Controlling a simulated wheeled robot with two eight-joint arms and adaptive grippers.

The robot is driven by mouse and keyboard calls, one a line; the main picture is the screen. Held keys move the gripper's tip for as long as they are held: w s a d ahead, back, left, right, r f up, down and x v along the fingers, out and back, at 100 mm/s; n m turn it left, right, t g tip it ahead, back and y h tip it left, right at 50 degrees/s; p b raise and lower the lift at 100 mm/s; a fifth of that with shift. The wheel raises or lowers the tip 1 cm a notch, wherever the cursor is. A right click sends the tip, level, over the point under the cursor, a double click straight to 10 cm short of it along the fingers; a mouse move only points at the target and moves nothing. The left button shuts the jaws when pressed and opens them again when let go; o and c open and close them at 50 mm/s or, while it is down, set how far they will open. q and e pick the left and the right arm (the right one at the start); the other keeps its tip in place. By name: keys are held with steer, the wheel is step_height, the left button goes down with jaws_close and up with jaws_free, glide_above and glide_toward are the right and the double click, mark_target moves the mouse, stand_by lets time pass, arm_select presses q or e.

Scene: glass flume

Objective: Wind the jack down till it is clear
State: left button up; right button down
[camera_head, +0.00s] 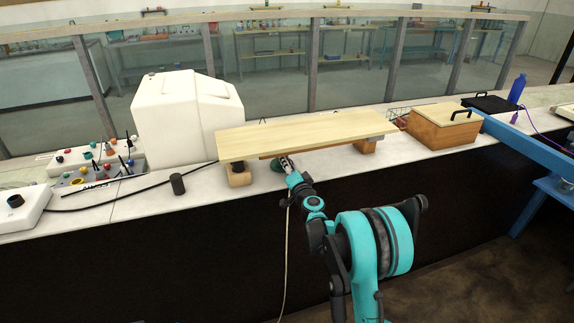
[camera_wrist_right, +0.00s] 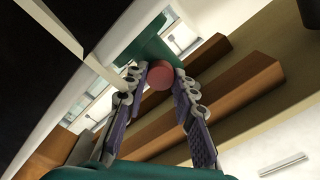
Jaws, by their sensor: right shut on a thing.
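A pale wooden board (camera_head: 300,133) lies like a bridge on low supports on the white bench. The green jack (camera_head: 278,166) stands under the board's front edge, mostly hidden by the board and my arm. In the right wrist view the jack's green body (camera_wrist_right: 152,48) shows behind a round red knob (camera_wrist_right: 159,77). My right gripper (camera_head: 286,162) reaches under the board from the front. Its fingers are shut on the red knob, one on each side. Whether the jack's top touches the board cannot be told. My left gripper is not in view.
Wooden blocks (camera_head: 239,178) support the board. A dark cylinder (camera_head: 177,184) and a black cable lie left, before a white housing (camera_head: 185,115). A lidded wooden box (camera_head: 443,130) stands right. Brown bars (camera_wrist_right: 235,100) run along the board's underside. The glass flume wall stands behind.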

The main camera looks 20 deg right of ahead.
stand_by(0.3)
steer(key=c, duration=1.2)
jaws_free()
steer(key=shift+s, duration=0.1)
steer(key=shift+s+d, duration=0.15)
steer(key=shift+s, duration=3.75)
